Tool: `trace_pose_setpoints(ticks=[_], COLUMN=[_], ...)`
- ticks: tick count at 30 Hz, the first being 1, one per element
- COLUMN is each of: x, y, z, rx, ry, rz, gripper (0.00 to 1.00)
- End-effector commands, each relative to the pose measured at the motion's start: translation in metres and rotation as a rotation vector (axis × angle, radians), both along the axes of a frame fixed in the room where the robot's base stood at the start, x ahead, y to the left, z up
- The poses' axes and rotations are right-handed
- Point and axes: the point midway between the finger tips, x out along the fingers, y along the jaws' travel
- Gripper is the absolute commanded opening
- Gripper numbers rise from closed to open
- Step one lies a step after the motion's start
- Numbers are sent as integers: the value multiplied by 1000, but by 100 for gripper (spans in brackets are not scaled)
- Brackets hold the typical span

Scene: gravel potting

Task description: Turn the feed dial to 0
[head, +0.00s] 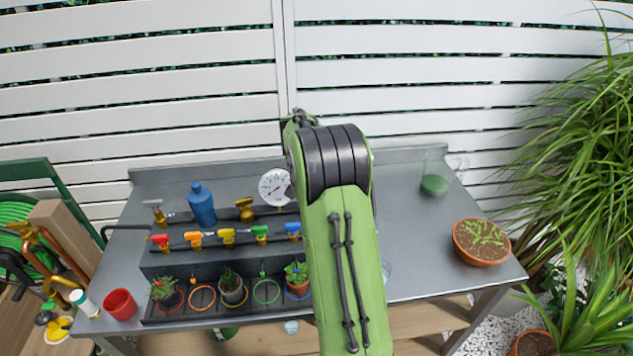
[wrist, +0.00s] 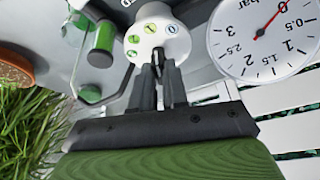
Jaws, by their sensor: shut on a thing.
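The feed dial (wrist: 146,40) is a white round knob housing with one blue and several green marks on its face, in the upper middle of the wrist view. My gripper (wrist: 158,66) reaches up to it from below, its two dark fingers closed on the dial's small dark grip. The fingers cover part of the face, so I cannot tell which mark the dial points to. The blue mark is just right of the fingertips. In the head view my green arm hides both the dial and the gripper.
A round pressure gauge (head: 275,187) stands close beside the dial; its red needle (wrist: 271,20) is near 0 bar. A row of coloured valves (head: 228,236) and several small plants are left of my arm. A glass of green liquid (head: 435,184) and a terracotta pot (head: 481,242) are right.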

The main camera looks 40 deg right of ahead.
Motion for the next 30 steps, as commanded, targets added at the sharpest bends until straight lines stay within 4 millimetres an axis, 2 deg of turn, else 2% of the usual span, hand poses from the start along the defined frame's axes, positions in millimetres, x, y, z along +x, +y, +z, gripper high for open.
trace_pose_setpoints(ticks=[15,30], x=[5,7], y=[2,2], z=[2,0], rx=[0,2], ry=[1,0], rz=[-443,-630], gripper=[0,0])
